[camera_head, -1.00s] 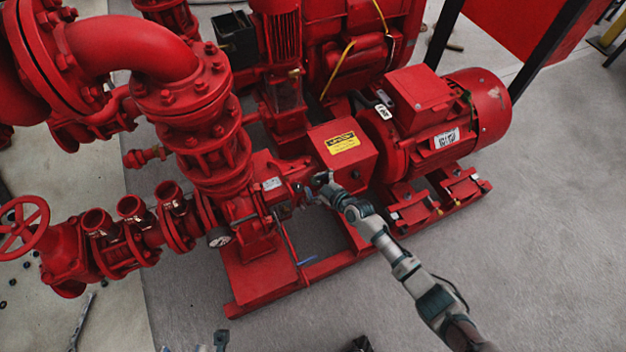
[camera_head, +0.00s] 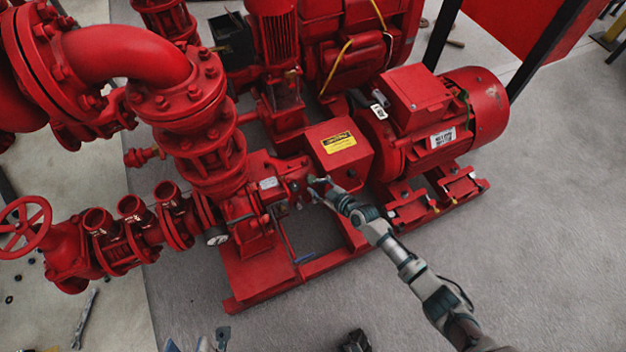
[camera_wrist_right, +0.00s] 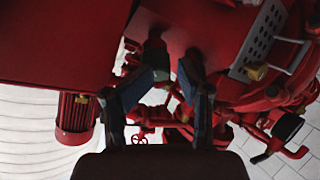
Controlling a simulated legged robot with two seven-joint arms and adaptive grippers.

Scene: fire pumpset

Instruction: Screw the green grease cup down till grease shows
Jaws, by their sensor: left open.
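My right gripper (camera_head: 315,186) is beside this housing, at the end of the arm from the lower right. In the right wrist view its two fingers (camera_wrist_right: 172,62) lean towards each other with a gap between the tips. I see nothing clearly held there. A dark greenish patch shows at the left fingertip; I cannot tell whether it is a pad or the cup. My left gripper (camera_head: 197,344) is low at the bottom edge, partly cut off, open and away from the pump.
A red coupling guard with a yellow label (camera_head: 338,142) stands just right of my right gripper. The red motor (camera_head: 440,120) is further right. Flanged pipes and a handwheel (camera_head: 22,226) stand left. The red base frame (camera_head: 262,284) lies below. Grey floor (camera_head: 520,230) is clear at right.

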